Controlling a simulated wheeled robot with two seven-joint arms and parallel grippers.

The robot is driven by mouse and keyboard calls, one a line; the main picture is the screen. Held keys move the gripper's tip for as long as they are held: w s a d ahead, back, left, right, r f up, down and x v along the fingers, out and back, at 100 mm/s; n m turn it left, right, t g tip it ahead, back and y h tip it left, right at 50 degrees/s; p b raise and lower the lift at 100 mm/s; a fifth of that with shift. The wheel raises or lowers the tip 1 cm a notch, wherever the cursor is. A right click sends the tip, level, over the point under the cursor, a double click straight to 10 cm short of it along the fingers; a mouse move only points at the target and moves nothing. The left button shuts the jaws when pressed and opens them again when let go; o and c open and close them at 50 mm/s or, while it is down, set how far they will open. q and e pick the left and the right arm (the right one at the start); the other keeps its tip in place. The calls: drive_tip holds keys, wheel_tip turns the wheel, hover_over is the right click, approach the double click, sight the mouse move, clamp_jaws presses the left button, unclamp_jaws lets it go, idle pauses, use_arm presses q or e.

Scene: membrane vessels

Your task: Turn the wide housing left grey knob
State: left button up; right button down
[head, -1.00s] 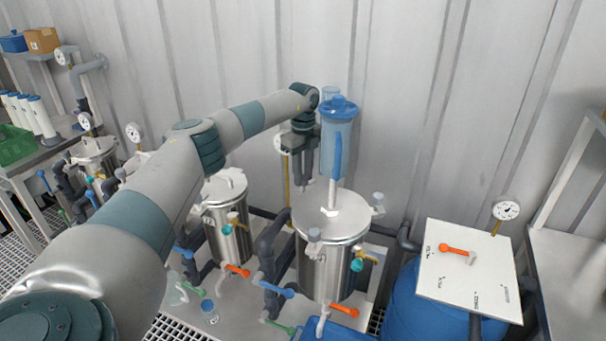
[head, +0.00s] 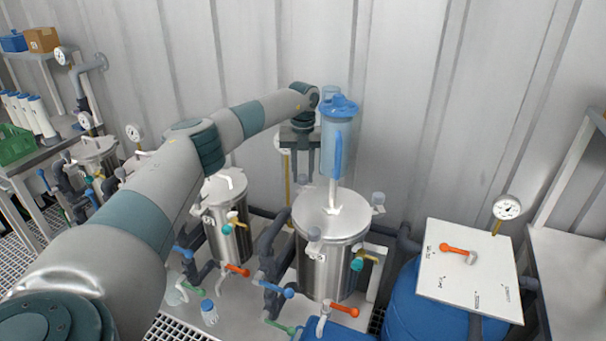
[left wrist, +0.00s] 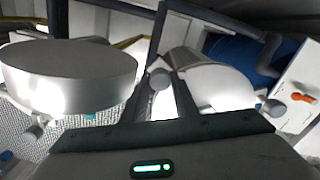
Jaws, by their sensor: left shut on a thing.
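The wide housing (head: 322,275) is a steel vessel with a pale lid in the middle of the head view. One grey knob (head: 314,235) shows at its front left and another (head: 377,199) at its right. My left gripper (head: 303,178) points down behind and left of the lid. In the left wrist view a round grey knob (left wrist: 160,78) sits between my left fingertips, and the gripper is shut on it. I cannot tell for certain which housing this knob belongs to. My right gripper is not in view.
A clear blue canister (head: 338,145) stands close right of my left gripper. A narrower steel vessel (head: 229,235) is to the left. A white board with an orange handle (head: 455,248) lies over a blue drum (head: 408,310) at right.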

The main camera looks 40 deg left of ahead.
use_arm(q)
drive_tip(key=shift+r+m, duration=0.1)
drive_tip(key=shift+m, duration=1.1)
drive_tip(key=o, duration=1.1)
drive_tip(key=shift+c, duration=0.2)
